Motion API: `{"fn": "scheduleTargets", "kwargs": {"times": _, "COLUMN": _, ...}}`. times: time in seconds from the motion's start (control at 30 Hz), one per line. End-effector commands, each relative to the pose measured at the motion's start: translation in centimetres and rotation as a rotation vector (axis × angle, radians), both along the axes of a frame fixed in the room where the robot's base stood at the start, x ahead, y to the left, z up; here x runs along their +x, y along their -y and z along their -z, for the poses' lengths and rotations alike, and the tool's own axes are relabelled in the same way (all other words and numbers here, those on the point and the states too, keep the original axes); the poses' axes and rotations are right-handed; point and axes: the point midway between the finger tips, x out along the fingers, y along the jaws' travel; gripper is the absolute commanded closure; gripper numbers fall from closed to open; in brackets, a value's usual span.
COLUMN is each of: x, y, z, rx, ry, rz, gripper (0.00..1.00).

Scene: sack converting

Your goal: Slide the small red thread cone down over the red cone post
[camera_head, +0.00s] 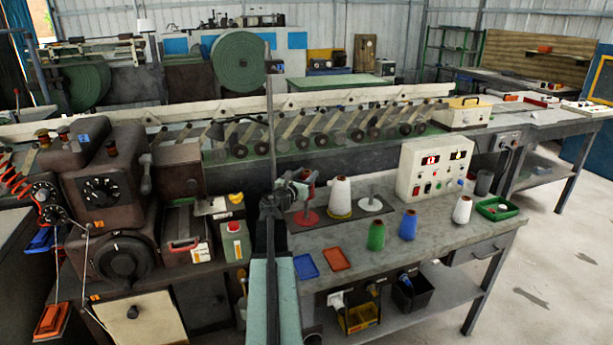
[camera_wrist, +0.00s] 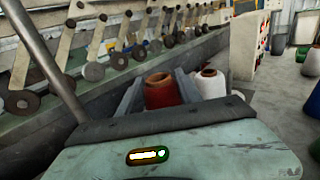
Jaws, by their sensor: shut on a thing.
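My gripper (camera_head: 290,191) is shut on the small red thread cone (camera_wrist: 164,91). In the wrist view the cone stands roughly upright between the two fingers, its open top facing up. In the head view my gripper is above the left part of the workbench, close to the red cone post, whose red round base (camera_head: 306,218) lies on the bench. The held cone is mostly hidden there by my gripper. I cannot tell whether it is around the post or just above or beside it.
A white cone (camera_head: 340,196) stands on a yellow-edged base just right of my gripper. A bare post with a white base (camera_head: 371,203) is beyond it. Green (camera_head: 376,234), blue (camera_head: 408,225) and white (camera_head: 462,210) cones stand farther right. A control box (camera_head: 434,168) stands behind.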

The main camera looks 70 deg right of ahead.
Motion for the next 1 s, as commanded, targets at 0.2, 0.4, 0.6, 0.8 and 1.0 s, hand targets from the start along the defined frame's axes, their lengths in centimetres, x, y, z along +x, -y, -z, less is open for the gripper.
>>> {"fn": "scheduleTargets", "kwargs": {"times": 0.2, "x": 0.0, "y": 0.0, "z": 0.8, "rx": 0.0, "ry": 0.0, "rz": 0.0, "gripper": 1.0}}
{"fn": "scheduleTargets", "kwargs": {"times": 0.4, "x": 0.0, "y": 0.0, "z": 1.4, "rx": 0.0, "ry": 0.0, "rz": 0.0, "gripper": 1.0}}
{"fn": "scheduleTargets", "kwargs": {"times": 0.6, "x": 0.0, "y": 0.0, "z": 2.0, "rx": 0.0, "ry": 0.0, "rz": 0.0, "gripper": 1.0}}
{"fn": "scheduleTargets", "kwargs": {"times": 0.8, "x": 0.0, "y": 0.0, "z": 2.6, "rx": 0.0, "ry": 0.0, "rz": 0.0, "gripper": 1.0}}
{"fn": "scheduleTargets", "kwargs": {"times": 1.0, "x": 0.0, "y": 0.0, "z": 3.2, "rx": 0.0, "ry": 0.0, "rz": 0.0, "gripper": 1.0}}
